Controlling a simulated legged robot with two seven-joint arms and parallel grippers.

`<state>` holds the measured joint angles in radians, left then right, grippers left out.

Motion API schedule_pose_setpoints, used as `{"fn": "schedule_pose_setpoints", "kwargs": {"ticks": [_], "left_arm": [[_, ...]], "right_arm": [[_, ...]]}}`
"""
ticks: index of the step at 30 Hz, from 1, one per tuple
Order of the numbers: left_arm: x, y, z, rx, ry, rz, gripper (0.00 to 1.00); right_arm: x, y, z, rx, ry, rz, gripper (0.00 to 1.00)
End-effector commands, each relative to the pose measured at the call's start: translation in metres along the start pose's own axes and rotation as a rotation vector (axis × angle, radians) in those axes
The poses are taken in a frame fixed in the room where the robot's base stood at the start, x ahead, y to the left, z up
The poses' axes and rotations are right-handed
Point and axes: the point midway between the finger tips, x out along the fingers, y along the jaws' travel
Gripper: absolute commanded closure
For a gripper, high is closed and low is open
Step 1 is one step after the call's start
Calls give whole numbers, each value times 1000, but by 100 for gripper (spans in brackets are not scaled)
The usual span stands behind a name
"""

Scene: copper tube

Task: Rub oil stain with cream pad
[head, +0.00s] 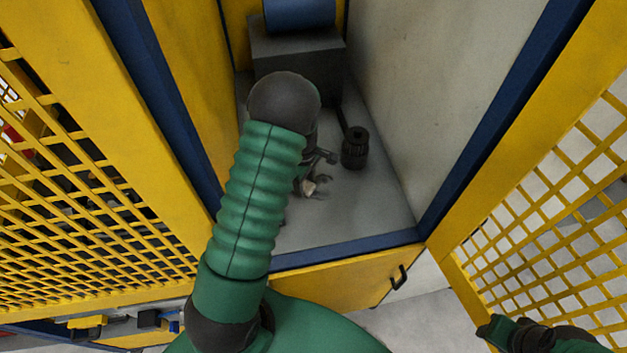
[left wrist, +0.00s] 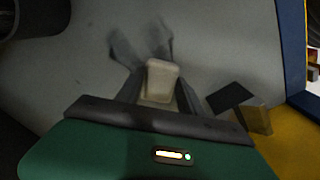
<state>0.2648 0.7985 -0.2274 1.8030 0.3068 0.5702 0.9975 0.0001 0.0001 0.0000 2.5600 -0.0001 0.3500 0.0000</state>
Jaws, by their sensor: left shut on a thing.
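My left gripper (head: 313,187) is inside the yellow and blue cabinet, low over its grey floor. It is shut on the cream pad (head: 309,188). In the left wrist view the pad (left wrist: 161,81) sits between the two fingers, facing the grey surface; I cannot tell whether it touches. Two dark grey streaks (left wrist: 160,40) lie on that surface just beyond the pad. I cannot tell whether they are shadows or the oil stain. My right gripper (head: 490,331) is at the lower right edge, dark and partly cut off; its opening does not show.
A dark ribbed cylinder (head: 355,148) stands on the cabinet floor right of my left gripper. A grey block (head: 297,58) with a blue cylinder (head: 299,14) is behind. Blue-edged walls and yellow mesh panels (head: 560,190) flank the opening. Bare floor lies at the cabinet's front right.

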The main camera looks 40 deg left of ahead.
Motion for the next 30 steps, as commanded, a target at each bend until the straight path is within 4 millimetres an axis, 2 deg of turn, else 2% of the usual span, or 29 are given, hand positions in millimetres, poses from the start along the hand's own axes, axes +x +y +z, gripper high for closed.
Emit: {"fn": "schedule_pose_setpoints", "kwargs": {"ticks": [3, 12, 24, 30], "left_arm": [[2, -2, -3, 0, 0, -4, 88], [-1, 11, -14, 0, 0, -3, 88], [2, 36, 12, 2, -1, -4, 88], [1, 43, 18, 3, -1, -3, 88]], "right_arm": [[0, 0, 0, 0, 0, 0, 64], [-1, 0, 0, 0, 0, 0, 64], [-5, 0, -1, 0, 0, 0, 64], [-7, 0, -2, 0, 0, 0, 64]]}}
